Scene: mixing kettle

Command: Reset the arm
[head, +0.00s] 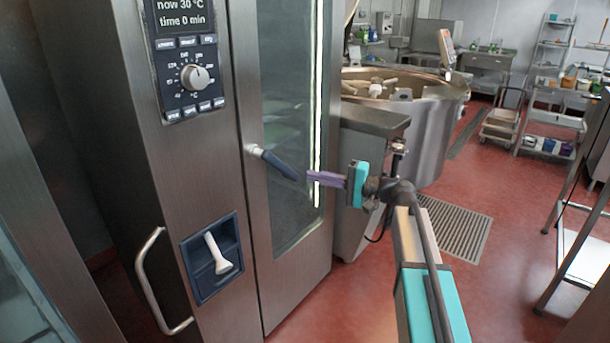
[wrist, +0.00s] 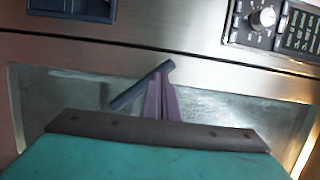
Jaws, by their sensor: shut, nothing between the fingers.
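My gripper (head: 312,178) has purple fingers and is shut with nothing between them. In the head view it is at the oven door, with its fingertips just right of the end of the dark blue door handle (head: 273,164). In the wrist view my gripper (wrist: 162,80) points at the door, and the handle (wrist: 140,88) slants just beside and behind the fingertips. I cannot tell whether they touch. My arm reaches in from the lower right of the head view, stretched out toward the oven.
The steel oven (head: 222,240) has a glass door, a control panel (head: 190,76) and a hand shower (head: 216,252) in a recess. A large mixing kettle (head: 435,120) stands behind. A shelf trolley (head: 550,115) is at the right. Red floor (head: 500,230) is open between.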

